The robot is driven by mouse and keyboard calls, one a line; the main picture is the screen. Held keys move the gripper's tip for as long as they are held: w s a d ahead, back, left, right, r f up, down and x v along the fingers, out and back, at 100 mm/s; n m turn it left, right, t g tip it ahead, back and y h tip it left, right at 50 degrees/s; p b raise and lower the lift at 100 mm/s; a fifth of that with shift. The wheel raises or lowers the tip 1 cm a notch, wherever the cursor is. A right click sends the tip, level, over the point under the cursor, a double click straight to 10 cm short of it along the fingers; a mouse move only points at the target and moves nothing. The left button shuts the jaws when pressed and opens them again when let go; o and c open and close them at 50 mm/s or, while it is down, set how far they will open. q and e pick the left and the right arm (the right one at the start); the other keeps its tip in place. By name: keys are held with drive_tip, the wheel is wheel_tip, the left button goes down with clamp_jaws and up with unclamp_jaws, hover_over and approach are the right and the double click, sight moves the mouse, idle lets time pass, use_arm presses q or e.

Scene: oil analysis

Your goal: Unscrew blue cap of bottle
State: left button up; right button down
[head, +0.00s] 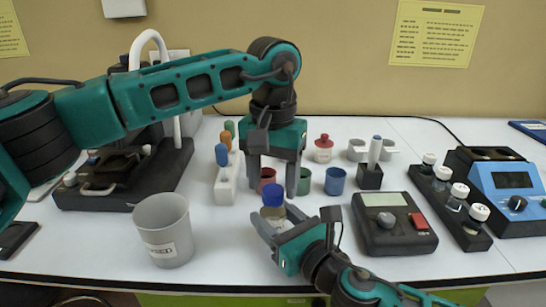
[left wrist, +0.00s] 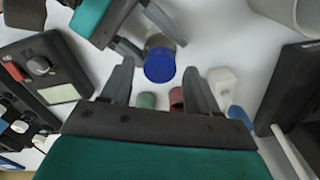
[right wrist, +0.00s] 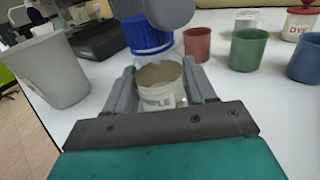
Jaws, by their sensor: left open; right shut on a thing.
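The bottle (right wrist: 160,88) is clear with a pale label, and its blue cap (head: 273,194) is on top. The cap also shows in the left wrist view (left wrist: 160,67) and in the right wrist view (right wrist: 147,34). My right gripper (head: 278,222) is shut around the bottle's body, below the cap. My left gripper (head: 272,180) is open, pointing down above and behind the cap, with its fingers apart. In the left wrist view the cap lies beyond the fingertips, between them. Part of the bottle is hidden by my right gripper in the head view.
A grey waste cup (head: 163,230) stands left of the bottle. Red (right wrist: 197,44), green (right wrist: 248,49) and blue (head: 335,181) cups stand behind it. A dark device with a red button (head: 394,224) is at right. A rack with blue, orange and green-topped tools (head: 226,186) stands left.

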use_arm(q)
drive_tip(key=shift+f, duration=0.65)
